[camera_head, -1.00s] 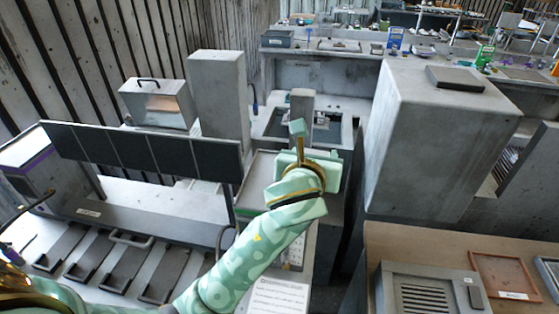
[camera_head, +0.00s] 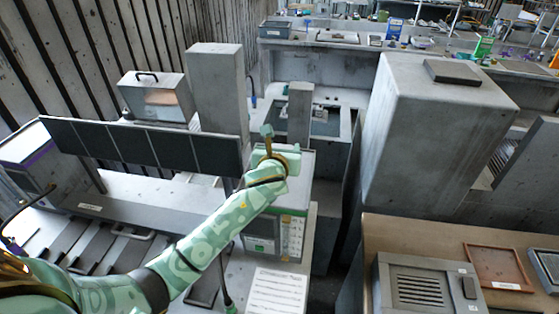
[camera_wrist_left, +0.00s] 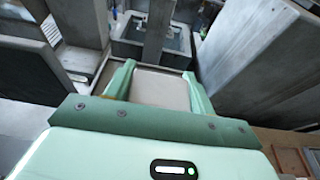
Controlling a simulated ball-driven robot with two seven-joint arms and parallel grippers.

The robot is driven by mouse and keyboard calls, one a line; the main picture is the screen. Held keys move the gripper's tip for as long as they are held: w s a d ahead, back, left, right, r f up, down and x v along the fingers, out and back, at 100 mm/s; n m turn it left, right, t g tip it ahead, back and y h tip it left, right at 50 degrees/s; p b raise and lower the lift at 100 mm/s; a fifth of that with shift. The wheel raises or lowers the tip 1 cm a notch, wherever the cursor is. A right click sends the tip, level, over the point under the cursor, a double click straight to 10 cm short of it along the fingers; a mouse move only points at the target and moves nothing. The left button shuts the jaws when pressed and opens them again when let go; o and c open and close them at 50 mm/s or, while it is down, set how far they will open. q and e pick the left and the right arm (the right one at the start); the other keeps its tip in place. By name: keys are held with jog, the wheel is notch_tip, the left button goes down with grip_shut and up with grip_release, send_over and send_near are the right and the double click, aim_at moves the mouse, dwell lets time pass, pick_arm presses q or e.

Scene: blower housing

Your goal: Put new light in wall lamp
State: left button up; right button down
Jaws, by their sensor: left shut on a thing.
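My left gripper (camera_wrist_left: 160,90) is seen from behind in the left wrist view, with its two green fingers on either side of a pale beige-grey block (camera_wrist_left: 160,88). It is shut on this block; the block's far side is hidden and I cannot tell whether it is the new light. In the head view my left gripper (camera_head: 275,146) is above or in front of a grey box with a labelled front (camera_head: 290,232); the held block is not clear there. I cannot make out a wall lamp in either view. My right gripper is not in view.
A tall grey post (camera_head: 217,90) and a dark panel row (camera_head: 140,148) stand left of my gripper. A large grey housing (camera_head: 435,140) is at the right. A sink-like basin (camera_head: 325,122) lies behind. A vented box (camera_head: 425,285) sits on the brown bench at front right.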

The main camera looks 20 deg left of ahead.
pick_arm(q)
jog(key=shift+w+a+f, duration=0.25)
jog(key=shift+a+f, duration=0.15)
jog(key=shift+f, duration=0.15)
jog(key=shift+w+a+f+b, duration=0.1)
jog(key=shift+f+b, duration=0.05)
jog(key=shift+f, duration=0.75)
jog(key=shift+w+a+f+b, duration=0.1)
jog(key=shift+f+b, duration=0.05)
jog(key=shift+f, duration=0.75)
jog(key=shift+s, duration=0.1)
jog(key=o, duration=1)
jog(key=shift+f, duration=0.1)
